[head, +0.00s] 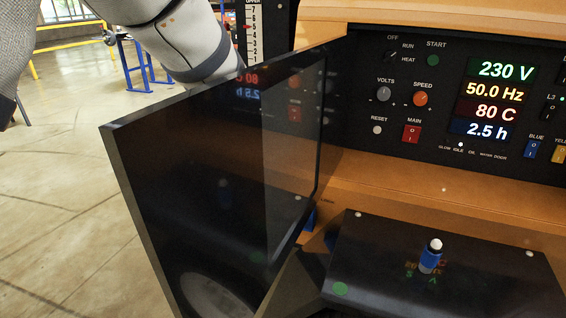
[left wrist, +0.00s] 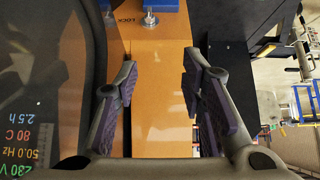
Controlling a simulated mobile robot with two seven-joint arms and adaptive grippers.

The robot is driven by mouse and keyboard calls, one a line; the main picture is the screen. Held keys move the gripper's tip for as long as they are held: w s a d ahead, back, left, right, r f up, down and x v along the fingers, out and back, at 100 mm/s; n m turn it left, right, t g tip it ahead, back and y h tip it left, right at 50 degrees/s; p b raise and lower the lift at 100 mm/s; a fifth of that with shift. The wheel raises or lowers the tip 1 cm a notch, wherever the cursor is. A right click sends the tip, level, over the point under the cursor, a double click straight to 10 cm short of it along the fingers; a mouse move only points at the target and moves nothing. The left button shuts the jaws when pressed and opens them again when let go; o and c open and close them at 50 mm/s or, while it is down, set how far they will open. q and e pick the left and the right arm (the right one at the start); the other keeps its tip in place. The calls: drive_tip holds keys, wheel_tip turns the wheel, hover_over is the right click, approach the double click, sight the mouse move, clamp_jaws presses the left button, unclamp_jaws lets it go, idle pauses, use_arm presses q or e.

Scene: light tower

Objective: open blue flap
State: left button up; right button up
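A blue part, perhaps the blue flap, shows at the top edge of the left wrist view (left wrist: 170,5), next to a "LOCK" label and a silver knob (left wrist: 150,20). Most of it is cut off. In the head view a small blue piece (head: 310,219) shows beside the dark door's edge; I cannot tell whether it is the same part. My left gripper (left wrist: 160,75) is open and empty over the orange surface, its fingers apart and short of the blue part. In the head view it is hidden behind the dark door. My right gripper is not in view.
A dark glossy door panel (head: 190,180) stands swung open, in front of my left arm. The control panel (head: 400,75) has knobs, switches and lit readouts. A black box (head: 480,290) with a blue-collared lever (head: 430,258) sits lower right. Open floor (head: 60,190) lies left.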

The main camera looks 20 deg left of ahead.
use_arm(q)
drive_tip(key=shift+s+r, duration=0.2)
drive_tip(key=shift+s, duration=0.05)
drive_tip(key=shift+c, duration=1)
drive_tip(key=f, duration=0.1)
drive_tip(key=d+f+g, duration=0.1)
drive_tip(key=f, duration=0.1)
drive_tip(key=shift+s+d+f+g+h+b, duration=0.1)
drive_tip(key=shift+d+f+g+h+b, duration=0.05)
drive_tip(key=shift+d+g+h+b, duration=0.2)
clamp_jaws()
drive_tip(key=shift+g, duration=0.55)
drive_tip(key=x, duration=0.4)
drive_tip(key=a+b+x, duration=0.1)
drive_tip(key=x, duration=0.3)
drive_tip(key=a+b+x, duration=0.1)
drive_tip(key=x, duration=0.3)
drive_tip(key=shift+a+f, duration=0.1)
drive_tip(key=shift+f, duration=0.2)
drive_tip(key=shift+s+f, duration=0.35)
drive_tip(key=shift+f, duration=0.45)
drive_tip(key=shift+s+f, duration=0.2)
drive_tip(key=shift+f, duration=0.35)
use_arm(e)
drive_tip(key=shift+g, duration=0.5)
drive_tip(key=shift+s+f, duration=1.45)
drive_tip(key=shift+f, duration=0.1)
